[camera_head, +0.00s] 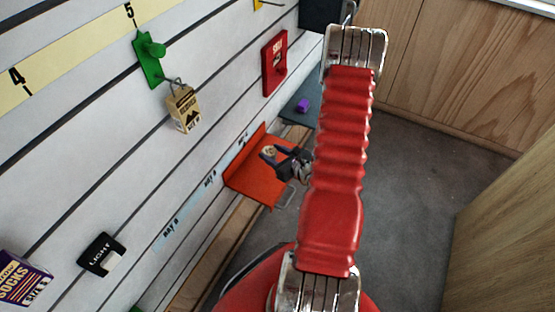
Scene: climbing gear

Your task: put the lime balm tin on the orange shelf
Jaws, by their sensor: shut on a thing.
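The orange shelf (256,188) is fixed low on the slatted wall, near the middle of the view. My gripper (273,154) is over the shelf, with its dark jaws shut on a small pale round thing, the balm tin (268,151). Its lime colour does not show clearly at this size. The tin appears in front of the shelf's back plate. I cannot tell whether it touches the shelf's surface. My red arm hides what lies to the right of the gripper.
A dark shelf with a purple block (302,106) is just behind the orange one. A red holder (275,65), a green hook (149,58) with a hanging beige pack (184,108), a black LIGHT box (102,254) and a purple SOCKS box (22,279) are on the wall. Grey floor lies to the right.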

